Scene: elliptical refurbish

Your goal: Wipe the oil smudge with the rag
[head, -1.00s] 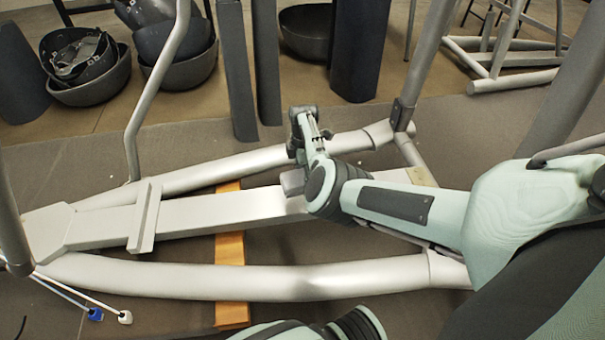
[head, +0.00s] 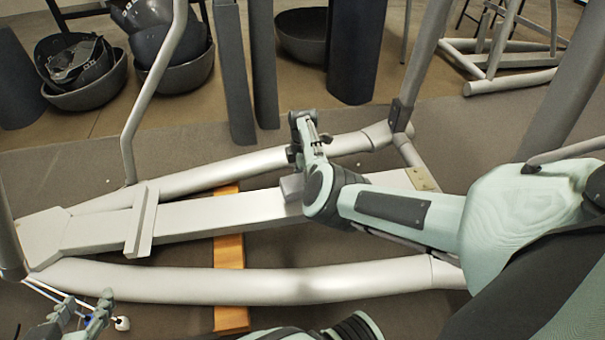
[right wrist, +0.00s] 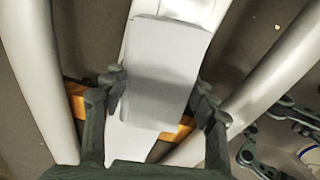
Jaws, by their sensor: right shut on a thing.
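My right gripper (right wrist: 160,95) has its two fingers on either side of a light grey slab-like piece, apparently the rag (right wrist: 172,50), over the frame's middle beam. In the head view the grey piece (head: 291,187) shows at the beam, partly hidden by my right wrist, which also hides most of that gripper. My left gripper (head: 82,314) is at the lower left, fingers apart and empty, beside the near tube. The near curved tube (head: 180,281) has a faint darker patch (head: 292,285); I cannot tell whether this is the oil smudge.
The far curved tube (head: 235,168) and middle beam (head: 205,217) run across the frame. A wooden board (head: 229,255) crosses beneath. A bent upright bar (head: 157,95) rises at the left. Black bowls (head: 88,88) and dark posts (head: 355,50) stand behind. Floor shows between the tubes.

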